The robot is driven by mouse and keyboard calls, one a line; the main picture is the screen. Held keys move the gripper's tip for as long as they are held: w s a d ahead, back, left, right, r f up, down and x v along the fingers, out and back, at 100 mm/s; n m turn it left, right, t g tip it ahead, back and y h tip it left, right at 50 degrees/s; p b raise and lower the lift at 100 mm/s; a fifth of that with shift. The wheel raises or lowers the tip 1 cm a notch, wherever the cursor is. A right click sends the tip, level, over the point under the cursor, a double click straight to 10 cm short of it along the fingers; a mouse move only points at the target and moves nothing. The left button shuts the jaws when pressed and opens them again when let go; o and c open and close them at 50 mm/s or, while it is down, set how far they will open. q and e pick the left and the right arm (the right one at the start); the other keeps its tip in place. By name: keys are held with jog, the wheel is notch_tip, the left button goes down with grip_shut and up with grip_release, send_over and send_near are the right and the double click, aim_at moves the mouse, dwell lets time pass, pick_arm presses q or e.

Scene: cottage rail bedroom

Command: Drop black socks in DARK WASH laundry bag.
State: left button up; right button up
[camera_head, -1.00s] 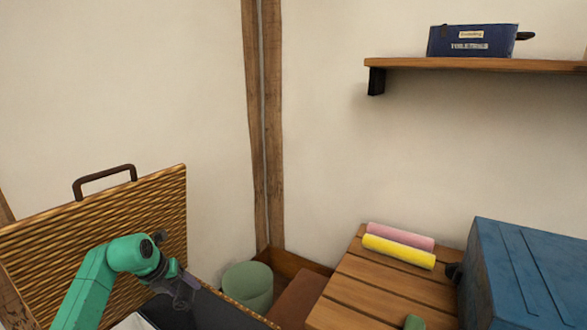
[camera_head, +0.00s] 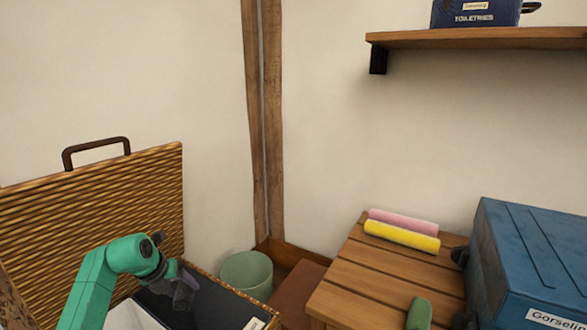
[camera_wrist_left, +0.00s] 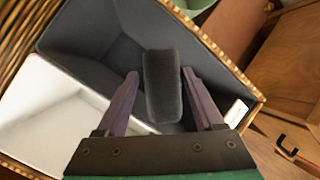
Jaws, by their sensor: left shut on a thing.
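The black socks (camera_wrist_left: 162,88), a dark fuzzy roll, sit between the two fingers of my left gripper (camera_wrist_left: 160,78) in the left wrist view. My left gripper (camera_head: 182,288) is shut on them, over the dark-lined laundry bag (camera_head: 222,303) in the head view. In the left wrist view the dark bag (camera_wrist_left: 95,35) is open below the socks. A small white label (camera_wrist_left: 237,113) is on its rim; its text is unreadable. A white-lined bag (camera_wrist_left: 45,115) lies beside it in the same wicker hamper. My right gripper is not in view.
The wicker lid (camera_head: 95,215) stands open behind my left arm. A green bin (camera_head: 247,273) is beside the hamper. A slatted wooden table (camera_head: 350,285) holds pink and yellow rolls (camera_head: 402,234), a green item (camera_head: 419,314) and a blue case (camera_head: 530,255).

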pick_arm(q)
jog(key=shift+r, duration=0.1)
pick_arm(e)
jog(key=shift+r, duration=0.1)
pick_arm(q)
jog(key=o, duration=1.4)
jog(key=shift+c, duration=0.2)
jog(key=p+v, duration=0.2)
jog(key=v, duration=0.4)
jog(key=shift+a+r+p, duration=0.1)
jog(key=shift+r+p, duration=0.1)
jog(key=shift+p, duration=0.15)
jog(key=d+p+v, duration=0.1)
jog(key=v, duration=0.7)
jog(key=shift+s+a+p, duration=0.15)
jog(key=shift+a+p, duration=0.25)
jog(key=shift+a, duration=0.05)
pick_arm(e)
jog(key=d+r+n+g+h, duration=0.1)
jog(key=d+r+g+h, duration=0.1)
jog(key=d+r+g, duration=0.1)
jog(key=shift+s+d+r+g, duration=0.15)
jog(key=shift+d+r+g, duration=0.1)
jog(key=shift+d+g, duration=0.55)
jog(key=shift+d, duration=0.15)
